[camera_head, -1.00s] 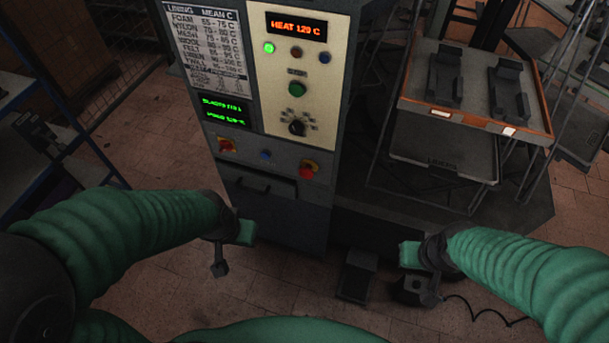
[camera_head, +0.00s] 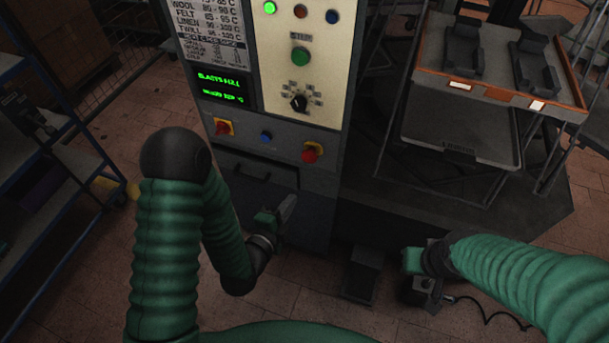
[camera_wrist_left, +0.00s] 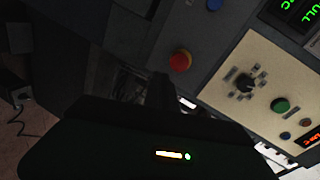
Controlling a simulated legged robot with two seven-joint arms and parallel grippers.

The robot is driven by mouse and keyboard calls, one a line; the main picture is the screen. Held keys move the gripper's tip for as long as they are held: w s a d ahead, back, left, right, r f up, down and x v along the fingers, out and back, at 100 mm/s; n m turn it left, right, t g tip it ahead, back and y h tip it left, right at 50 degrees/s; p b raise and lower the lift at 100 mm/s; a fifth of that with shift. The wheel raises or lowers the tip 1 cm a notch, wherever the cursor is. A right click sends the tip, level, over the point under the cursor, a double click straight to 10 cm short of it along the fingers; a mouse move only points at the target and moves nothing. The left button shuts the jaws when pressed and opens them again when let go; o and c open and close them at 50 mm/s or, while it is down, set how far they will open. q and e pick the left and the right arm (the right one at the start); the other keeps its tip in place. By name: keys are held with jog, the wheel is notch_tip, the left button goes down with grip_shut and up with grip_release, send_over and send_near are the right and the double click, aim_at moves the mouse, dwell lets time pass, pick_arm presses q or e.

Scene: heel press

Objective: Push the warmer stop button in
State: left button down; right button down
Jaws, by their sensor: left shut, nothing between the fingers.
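The red mushroom button (camera_head: 311,152) on a yellow base sits at the lower right of the machine's control panel; I take it for the stop button. It stands proud of the panel and also shows in the left wrist view (camera_wrist_left: 180,61). My left gripper (camera_head: 286,209) is shut and empty, in front of the cabinet below this button and apart from it. In the left wrist view its dark fingers (camera_wrist_left: 160,90) point up, just below the red button in the picture. My right gripper (camera_head: 413,260) is low at the right, away from the panel; its jaws are unclear.
Near the button are a blue button (camera_head: 265,137), a red-and-yellow switch (camera_head: 223,128), a green button (camera_head: 300,56) and a black knob (camera_head: 299,102). A drawer handle (camera_head: 246,171) lies below them. A rack with a tray (camera_head: 485,88) stands right; a blue-framed shelf (camera_head: 65,115) stands left.

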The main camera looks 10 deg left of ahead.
aim_at(308, 159)
pick_arm(q)
jog(key=t, duration=0.1)
jog(key=s+m+t, duration=0.1)
jog(key=m+t+b, duration=0.1)
jog(key=shift+s+a+r, duration=0.25)
jog(key=shift+s+r, duration=0.1)
jog(key=shift+s, duration=0.05)
pick_arm(e)
jog(key=shift+s+x, duration=0.25)
jog(key=shift+x, duration=0.75)
jog(key=shift+f, duration=0.15)
